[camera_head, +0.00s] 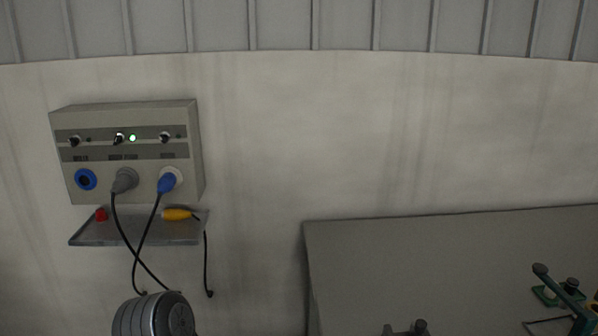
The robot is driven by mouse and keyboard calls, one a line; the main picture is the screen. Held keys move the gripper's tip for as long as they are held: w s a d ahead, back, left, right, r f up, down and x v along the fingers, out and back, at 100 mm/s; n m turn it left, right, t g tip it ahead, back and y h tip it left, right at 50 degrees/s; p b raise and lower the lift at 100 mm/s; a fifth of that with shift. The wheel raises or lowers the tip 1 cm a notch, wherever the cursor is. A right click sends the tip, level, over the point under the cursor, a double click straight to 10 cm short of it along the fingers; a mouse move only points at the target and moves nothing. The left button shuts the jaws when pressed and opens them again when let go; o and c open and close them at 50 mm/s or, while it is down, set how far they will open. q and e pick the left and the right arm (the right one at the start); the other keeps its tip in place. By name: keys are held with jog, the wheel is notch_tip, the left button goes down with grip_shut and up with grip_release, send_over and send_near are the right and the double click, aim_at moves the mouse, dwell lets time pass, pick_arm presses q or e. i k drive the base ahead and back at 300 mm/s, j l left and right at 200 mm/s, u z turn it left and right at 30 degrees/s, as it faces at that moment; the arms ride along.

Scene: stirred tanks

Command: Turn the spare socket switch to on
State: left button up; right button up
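A grey socket box (125,150) is fixed to the wall at the upper left. It has three small switches in a row: left (75,141), middle (119,139) and right (165,138). A green lamp (132,138) is lit beside the middle switch; the lamps by the other two look dark. The labels are too small to read surely, so I cannot tell which switch is the spare one. Below, the left blue socket (86,180) is empty, the middle holds a grey plug (124,180), and the right holds a blue plug (167,183). Neither gripper shows.
A shelf (130,231) under the box carries a yellow plug (176,214) and a red piece (101,214). Black cables hang below. A ribbed grey cylinder (155,316) rises at the bottom. A grey block (430,265) and green hardware (570,298) stand right.

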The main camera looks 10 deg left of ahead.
aim_at(163, 137)
jog(key=u, duration=1.35)
